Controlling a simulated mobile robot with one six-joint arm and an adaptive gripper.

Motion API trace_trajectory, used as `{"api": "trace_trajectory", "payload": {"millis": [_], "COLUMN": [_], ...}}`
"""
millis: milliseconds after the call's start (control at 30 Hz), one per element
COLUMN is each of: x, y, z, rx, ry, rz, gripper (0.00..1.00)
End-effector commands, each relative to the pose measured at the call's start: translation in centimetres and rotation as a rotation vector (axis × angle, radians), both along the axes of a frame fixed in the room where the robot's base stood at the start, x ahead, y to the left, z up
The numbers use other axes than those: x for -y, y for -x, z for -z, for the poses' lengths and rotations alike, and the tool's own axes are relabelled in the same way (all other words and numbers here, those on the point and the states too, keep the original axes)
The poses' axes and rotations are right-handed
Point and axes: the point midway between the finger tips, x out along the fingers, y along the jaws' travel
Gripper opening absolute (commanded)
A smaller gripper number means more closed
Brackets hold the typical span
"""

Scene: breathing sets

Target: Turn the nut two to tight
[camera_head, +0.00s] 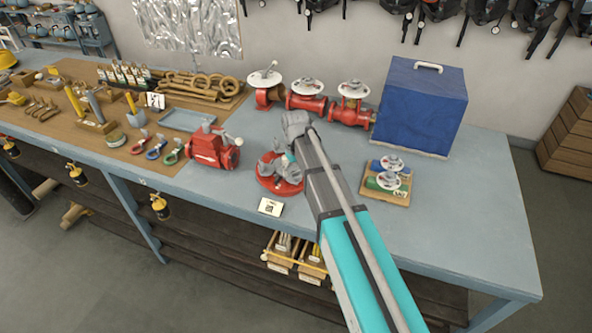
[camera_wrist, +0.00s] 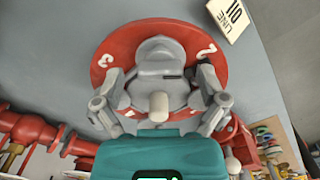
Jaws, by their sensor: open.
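A red round base (camera_head: 267,184) stands near the front of the blue-grey bench, with a grey metal fitting on it, partly hidden by my wrist. In the wrist view the red base (camera_wrist: 122,48) carries white numerals; a 3 at left and a 2 at right are readable. The grey fitting (camera_wrist: 160,52) rises at its centre, with a pale rounded stub (camera_wrist: 158,104) facing the camera. My gripper (camera_wrist: 158,80) is open, one finger on each side of the fitting. I cannot tell whether either finger touches it. Which part is nut two is unclear.
A red box-shaped valve (camera_head: 212,148) stands left of the base. Red valves with pale handwheels (camera_head: 305,101) line the back, beside a blue case (camera_head: 420,105). A board with green and blue cylinders (camera_head: 387,182) lies right. A white card (camera_head: 270,207) stands in front.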

Motion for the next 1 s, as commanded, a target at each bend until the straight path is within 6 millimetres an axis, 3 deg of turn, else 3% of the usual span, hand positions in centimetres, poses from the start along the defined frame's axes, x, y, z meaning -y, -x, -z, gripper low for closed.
{"api": "trace_trajectory", "payload": {"millis": [433, 1000], "x": [0.00, 0.00], "y": [-0.01, -0.01], "z": [0.00, 0.00], "rx": [0.000, 0.000], "ry": [0.000, 0.000], "rz": [-0.080, -0.436], "gripper": [0.91, 0.91]}}
